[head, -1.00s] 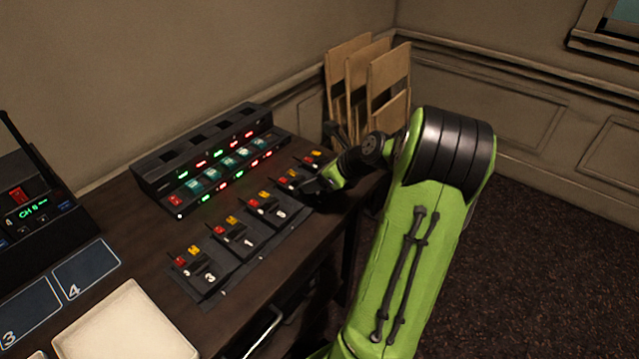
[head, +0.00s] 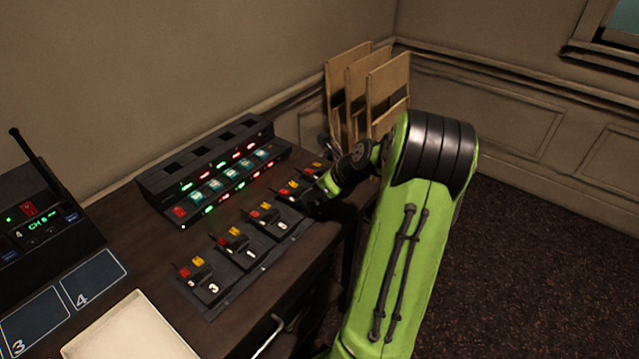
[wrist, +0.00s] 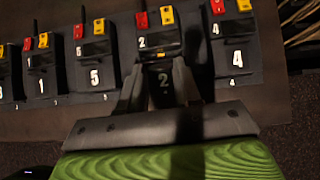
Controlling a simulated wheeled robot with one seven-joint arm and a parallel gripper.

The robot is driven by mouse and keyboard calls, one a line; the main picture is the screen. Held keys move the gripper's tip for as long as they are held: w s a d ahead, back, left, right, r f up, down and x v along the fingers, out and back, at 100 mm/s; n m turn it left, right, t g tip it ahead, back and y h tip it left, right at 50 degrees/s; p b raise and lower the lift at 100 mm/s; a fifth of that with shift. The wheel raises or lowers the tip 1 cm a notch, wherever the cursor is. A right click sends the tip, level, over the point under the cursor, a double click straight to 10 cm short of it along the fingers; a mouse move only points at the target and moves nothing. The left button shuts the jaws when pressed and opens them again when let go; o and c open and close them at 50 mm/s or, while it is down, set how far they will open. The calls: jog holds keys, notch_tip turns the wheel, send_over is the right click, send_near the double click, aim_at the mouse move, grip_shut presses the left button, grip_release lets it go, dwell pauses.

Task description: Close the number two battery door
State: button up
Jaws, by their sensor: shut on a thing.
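The number two pack (wrist: 158,42) is a small black unit with a red and a yellow block at its far end and a white "2" on its body. It lies on the dark strip at a larger "2" mark (wrist: 163,83). It also shows in the head view (head: 290,188), partly behind my gripper. My gripper (wrist: 159,72) is at the near end of this pack, one finger on each side, shut on it. I cannot make out the battery door, or whether it stands open; the fingers and shadow cover that end.
The number five pack (wrist: 95,48) and number four pack (wrist: 234,30) flank it closely. Packs one (head: 236,240) and three (head: 200,275) lie further left. A charger rack (head: 215,170) stands behind.

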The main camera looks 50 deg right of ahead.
jog(key=g+p, duration=0.1)
jog(key=p, duration=0.2)
jog(key=w+r+g+p, duration=0.1)
jog(key=p, duration=0.2)
jog(key=shift+w+a, duration=0.2)
jog(key=shift+w, duration=0.05)
jog(key=g+p, duration=0.1)
jog(key=w+g+p, duration=0.1)
jog(key=p, duration=0.1)
jog(key=shift+f, duration=0.25)
jog(key=g+p, duration=0.1)
jog(key=w+f+g+p, duration=0.1)
jog(key=p, duration=0.1)
jog(key=shift+w+h, duration=0.15)
jog(key=shift+h, duration=0.15)
jog(key=shift+w+f+g+p, duration=0.3)
jog(key=shift+g, duration=0.4)
jog(key=shift+w+f+g+p, duration=0.25)
jog(key=shift+f+g+p, duration=0.05)
jog(key=shift+g, duration=0.4)
jog(key=shift+a, duration=0.1)
jog(key=o, duration=1.1)
jog(key=shift+f, duration=0.1)
jog(key=shift+c, duration=0.2)
